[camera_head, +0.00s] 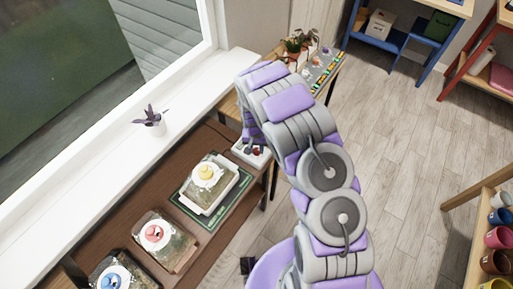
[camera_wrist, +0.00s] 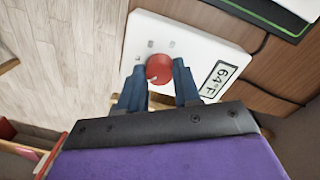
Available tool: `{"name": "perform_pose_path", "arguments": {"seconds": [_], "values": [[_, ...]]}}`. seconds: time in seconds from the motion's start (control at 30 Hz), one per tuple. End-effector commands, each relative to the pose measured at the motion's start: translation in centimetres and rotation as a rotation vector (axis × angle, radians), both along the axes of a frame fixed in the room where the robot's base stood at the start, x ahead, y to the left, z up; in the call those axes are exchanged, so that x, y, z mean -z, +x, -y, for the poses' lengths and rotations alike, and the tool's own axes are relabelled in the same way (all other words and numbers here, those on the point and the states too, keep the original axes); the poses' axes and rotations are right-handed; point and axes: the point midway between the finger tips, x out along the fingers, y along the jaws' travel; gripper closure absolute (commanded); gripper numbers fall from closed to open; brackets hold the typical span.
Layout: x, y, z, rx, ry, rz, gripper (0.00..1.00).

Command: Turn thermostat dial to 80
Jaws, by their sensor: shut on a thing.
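The thermostat is a white box that fills the top middle of the wrist view (camera_wrist: 200,42). Its red dial (camera_wrist: 159,68) sits between the fingertips of my gripper (camera_wrist: 159,75), which is shut on it. The display (camera_wrist: 214,80) on the box reads 64°F. In the head view the thermostat (camera_head: 249,152) sits at the right end of the brown table, with a bit of the red dial (camera_head: 257,153) showing. My arm hides part of the thermostat there.
A heat mat (camera_head: 206,226) with a tray and a yellow-lidded terrarium (camera_head: 206,174) lies beside the thermostat. Red-lidded (camera_head: 154,234) and blue-lidded (camera_head: 113,279) terrariums stand farther left. A potted plant (camera_head: 150,122) is on the windowsill. The wooden floor (camera_head: 400,140) to the right is clear.

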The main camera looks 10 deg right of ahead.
Motion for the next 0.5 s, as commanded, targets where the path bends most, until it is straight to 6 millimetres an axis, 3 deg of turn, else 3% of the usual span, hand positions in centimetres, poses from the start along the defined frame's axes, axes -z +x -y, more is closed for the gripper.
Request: {"name": "perform_pose_path", "arguments": {"seconds": [0.5], "values": [[0.07,0.08,-0.04,0.49,0.001,0.001,0.98]]}}
